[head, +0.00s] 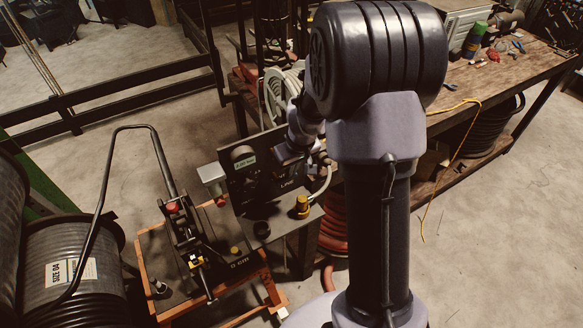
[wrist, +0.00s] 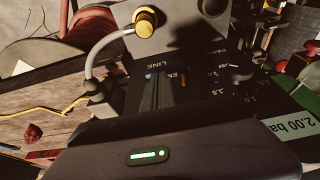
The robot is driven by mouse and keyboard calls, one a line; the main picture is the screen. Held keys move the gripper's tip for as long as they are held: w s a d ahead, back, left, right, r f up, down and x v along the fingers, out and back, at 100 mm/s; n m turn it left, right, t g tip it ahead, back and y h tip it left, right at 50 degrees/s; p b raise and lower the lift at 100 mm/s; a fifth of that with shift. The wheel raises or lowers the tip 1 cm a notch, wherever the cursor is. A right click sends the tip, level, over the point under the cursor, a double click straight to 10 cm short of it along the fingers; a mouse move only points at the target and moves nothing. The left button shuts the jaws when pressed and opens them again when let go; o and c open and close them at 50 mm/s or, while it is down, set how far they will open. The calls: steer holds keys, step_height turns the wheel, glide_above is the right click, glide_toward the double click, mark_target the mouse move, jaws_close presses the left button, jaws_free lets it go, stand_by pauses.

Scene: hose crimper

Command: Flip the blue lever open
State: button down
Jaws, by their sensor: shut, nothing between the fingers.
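In the wrist view the panel (wrist: 205,75) lies just beyond my gripper (wrist: 166,77), whose fingers are shut and empty, pointing at the "LINE" label. A small blue spot, perhaps part of the blue lever (wrist: 148,76), shows beside the fingertips; most of it is hidden, and I cannot tell its position or any contact. In the head view my gripper (head: 289,154) is close to the panel's face, and no blue lever is discernible.
A brass-yellow fitting (head: 302,206) and a grey hose (wrist: 92,62) sit beside the panel. An orange-framed crimper stand (head: 157,270) with a long bent handle is at left, near hose reels (head: 75,265). A wooden workbench (head: 480,85) stands at right. Floor at far right is clear.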

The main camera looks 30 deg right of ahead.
steer(key=shift+d+f+b, duration=0.5)
steer(key=shift+f+b, duration=0.1)
steer(key=shift+b, duration=0.65)
steer(key=shift+r, duration=0.1)
steer(key=shift+r+p, duration=0.5)
steer(key=shift+r, duration=0.25)
